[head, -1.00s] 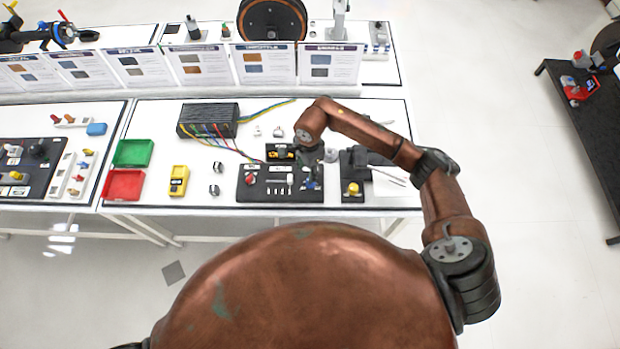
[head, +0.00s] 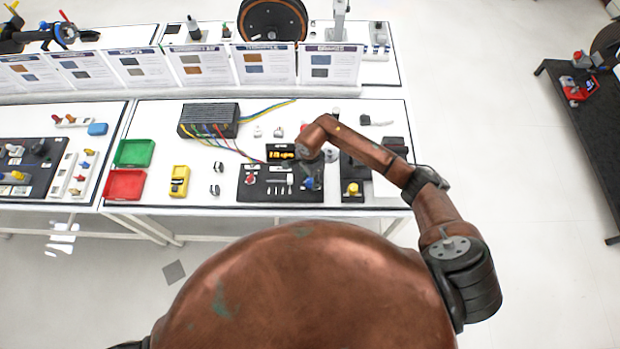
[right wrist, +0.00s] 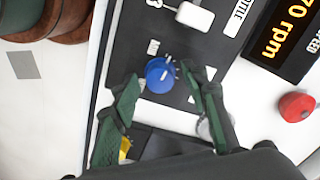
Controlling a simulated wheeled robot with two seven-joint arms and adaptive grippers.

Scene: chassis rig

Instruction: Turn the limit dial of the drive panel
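The drive panel (head: 262,192) is a dark board on the white bench, with switches, a red knob (head: 250,180) and a small display (head: 280,152). A blue dial (right wrist: 158,76) with a pale pointer mark sits near the panel's edge in the right wrist view. It also shows in the head view (head: 308,184). My right gripper (right wrist: 162,78) has its green fingers apart, one tip on each side of the blue dial. Whether they touch it I cannot tell. In the head view my right forearm partly hides the panel's far right corner. My left gripper is not in view.
A black block with a yellow knob (head: 353,188) stands right of the panel. A black box (head: 208,120) with coloured cables lies behind. A yellow meter (head: 179,181), green tray (head: 134,153) and red tray (head: 124,185) are to the left.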

